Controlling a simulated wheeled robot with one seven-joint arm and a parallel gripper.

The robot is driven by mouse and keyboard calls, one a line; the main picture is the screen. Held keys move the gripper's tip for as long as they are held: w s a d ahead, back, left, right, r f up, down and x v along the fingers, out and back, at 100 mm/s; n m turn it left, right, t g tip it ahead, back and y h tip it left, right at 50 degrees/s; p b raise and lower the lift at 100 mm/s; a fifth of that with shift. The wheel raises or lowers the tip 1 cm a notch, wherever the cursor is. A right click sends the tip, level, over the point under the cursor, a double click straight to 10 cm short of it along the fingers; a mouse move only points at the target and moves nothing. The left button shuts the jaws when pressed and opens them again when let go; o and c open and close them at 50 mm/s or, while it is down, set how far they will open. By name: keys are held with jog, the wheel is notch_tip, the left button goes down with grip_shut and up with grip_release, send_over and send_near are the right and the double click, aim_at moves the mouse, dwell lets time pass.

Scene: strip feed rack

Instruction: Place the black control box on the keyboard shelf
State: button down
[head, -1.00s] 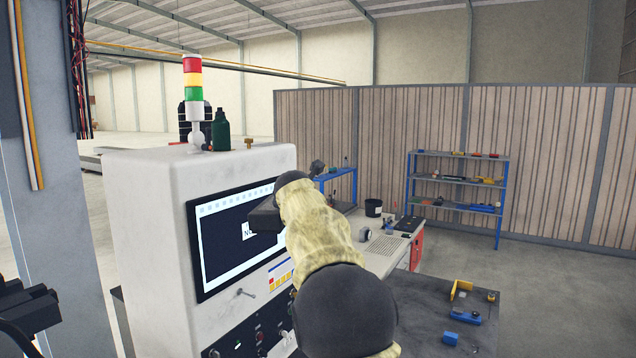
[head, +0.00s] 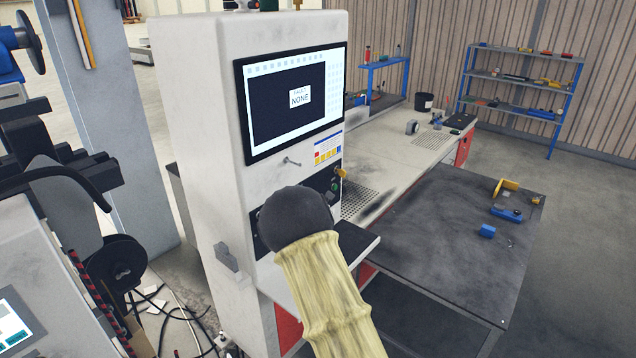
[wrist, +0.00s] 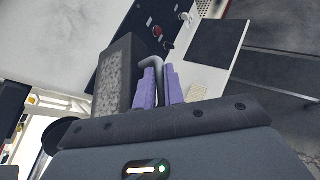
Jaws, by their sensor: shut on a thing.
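In the wrist view, my gripper (wrist: 160,84) has two purple fingers closed together on a grey bent handle. The handle appears to belong to the black control box (wrist: 118,72), a dark block with a speckled grey face just left of the fingers. The keyboard shelf (wrist: 213,44) is a pale ledge with a dark top, right of and beyond the fingers. In the head view, the shelf (head: 358,243) juts from the white cabinet, partly hidden by my arm. My gripper and the box are hidden there behind my arm.
The white cabinet (head: 205,150) carries a screen (head: 292,100) and a panel of knobs (head: 334,186). A dark table (head: 440,250) with a blue block (head: 487,231) stands right of the shelf. Cables (head: 165,310) lie on the floor at lower left.

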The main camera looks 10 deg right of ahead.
jog(key=s+f+n+y+b, duration=0.1)
jog(key=s+f+b, duration=0.5)
jog(key=s+f, duration=1.6)
notch_tip(320, 180, down, 3)
jog(key=shift+s+a+n+y+b, duration=0.25)
jog(key=shift+a+n+y+b, duration=0.05)
jog(key=shift+a+n+b, duration=0.1)
